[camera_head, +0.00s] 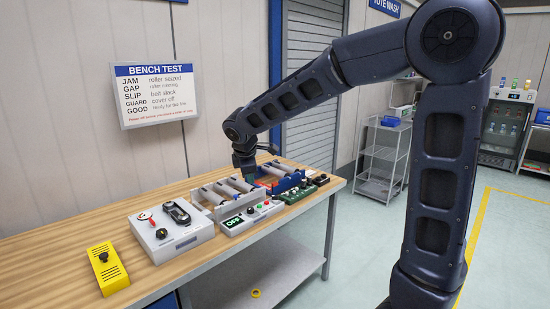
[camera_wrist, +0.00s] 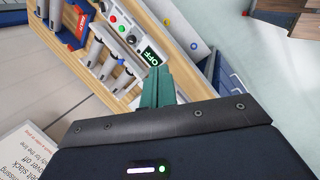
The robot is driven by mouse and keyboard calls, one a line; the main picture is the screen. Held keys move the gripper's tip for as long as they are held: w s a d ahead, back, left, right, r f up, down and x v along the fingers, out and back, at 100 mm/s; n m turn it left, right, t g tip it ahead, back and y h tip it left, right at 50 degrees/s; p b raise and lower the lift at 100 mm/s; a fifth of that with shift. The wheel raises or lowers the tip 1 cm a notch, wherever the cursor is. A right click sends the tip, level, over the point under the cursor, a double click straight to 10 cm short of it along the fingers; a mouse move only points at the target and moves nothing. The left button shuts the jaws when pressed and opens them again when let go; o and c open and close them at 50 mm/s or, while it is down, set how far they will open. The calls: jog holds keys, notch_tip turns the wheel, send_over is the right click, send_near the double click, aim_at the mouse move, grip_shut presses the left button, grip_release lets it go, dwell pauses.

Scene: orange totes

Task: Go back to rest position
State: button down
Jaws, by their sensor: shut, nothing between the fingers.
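My dark blue arm (camera_head: 440,150) stands on the right in the head view and bends over the workbench (camera_head: 50,249). My gripper (camera_head: 243,172) points down over the roller unit (camera_head: 226,188) on the bench. In the wrist view its green fingers (camera_wrist: 156,88) are together with nothing between them. I cannot tell how close the fingertips are to the rollers. The control box (camera_head: 250,217) in front of the rollers shows OFF on its display, which also shows in the wrist view (camera_wrist: 151,57).
A yellow box (camera_head: 107,270) and a white tester (camera_head: 170,232) stand on the bench's left part. A green board (camera_head: 297,193) lies at right. A yellow ring (camera_head: 256,293) is below the bench. A wire shelf (camera_head: 383,160) stands behind; the floor at right is open.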

jog(key=s+d+r+m, duration=0.2)
jog(key=d+m, duration=0.3)
jog(key=d, duration=0.6)
jog(key=s+d+r+m, duration=0.2)
jog(key=d+m, duration=0.2)
jog(key=d, duration=0.7)
jog(key=s+d+f+m, duration=0.2)
jog(key=s+d+m, duration=0.9)
jog(key=s+d, duration=0.3)
jog(key=shift+y, duration=0.3)
jog(key=c, duration=2.2)
grip_release()
